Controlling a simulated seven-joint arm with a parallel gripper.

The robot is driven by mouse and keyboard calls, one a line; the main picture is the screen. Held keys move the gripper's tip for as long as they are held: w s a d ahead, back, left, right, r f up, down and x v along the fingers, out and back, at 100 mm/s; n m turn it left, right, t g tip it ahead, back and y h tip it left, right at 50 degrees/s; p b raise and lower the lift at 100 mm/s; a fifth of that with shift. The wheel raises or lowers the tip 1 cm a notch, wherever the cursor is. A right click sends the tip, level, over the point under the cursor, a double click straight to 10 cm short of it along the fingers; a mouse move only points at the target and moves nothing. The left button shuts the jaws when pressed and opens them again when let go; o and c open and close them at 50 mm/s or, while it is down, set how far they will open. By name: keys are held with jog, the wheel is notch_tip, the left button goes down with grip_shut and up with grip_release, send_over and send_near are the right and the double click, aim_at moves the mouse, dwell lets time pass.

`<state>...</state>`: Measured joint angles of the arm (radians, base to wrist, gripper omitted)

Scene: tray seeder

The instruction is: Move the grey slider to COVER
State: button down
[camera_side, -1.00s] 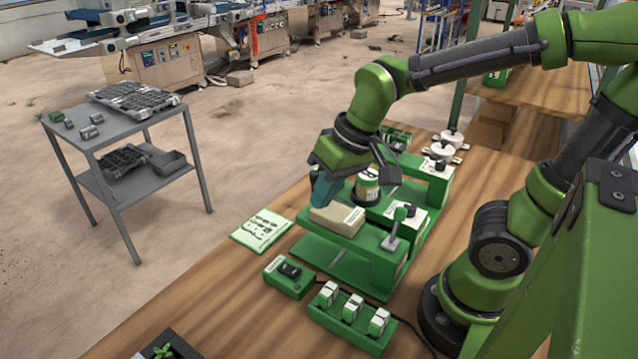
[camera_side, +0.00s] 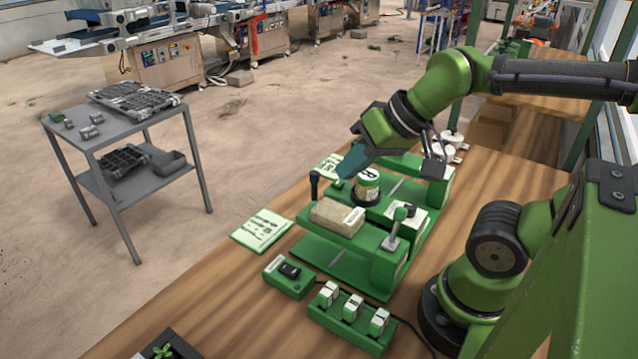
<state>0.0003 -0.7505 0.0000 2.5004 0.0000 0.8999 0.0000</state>
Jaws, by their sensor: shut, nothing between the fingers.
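My gripper (camera_side: 346,168), with teal fingers, is shut and empty. It is in the air above the back left part of the green seeder (camera_side: 345,262), up and left of a labelled round jar (camera_side: 368,188). I cannot tell for sure whether this is the grey slider, and no COVER marking is readable. A tan block (camera_side: 338,216) lies on the seeder's front beam. A dark upright handle (camera_side: 314,186) stands at its left end.
A white panel with a dark knob (camera_side: 405,214) sits right of the jar. A green switch box (camera_side: 289,276) and a rack of several white-topped pieces (camera_side: 349,318) stand in front. A printed card (camera_side: 262,230) lies left. Bare wood (camera_side: 215,300) is free at front left.

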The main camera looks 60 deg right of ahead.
dwell(0.3)
jog(key=c, duration=1.7)
grip_release()
jog(key=o, duration=0.5)
jog(key=shift+w+d+f+g, duration=0.3)
jog(key=shift+w+f+g, duration=0.15)
jog(key=shift+w, duration=0.25)
jog(key=o, duration=0.3)
jog(key=shift+m+g, duration=0.6)
jog(key=shift+g, duration=0.05)
jog(key=w, duration=0.1)
jog(key=w+d, duration=0.1)
jog(key=w, duration=0.1)
jog(key=w+d, duration=0.1)
jog(key=shift+w+d+r, duration=0.25)
jog(key=shift+w, duration=0.05)
notch_tip(320, 180, up, 2)
jog(key=m+g+h, duration=0.2)
jog(key=m+g, duration=0.2)
jog(key=g, duration=0.1)
send_over(314, 172)
notch_tip(314, 172, down, 16)
jog(key=shift+f, duration=0.15)
grip_shut()
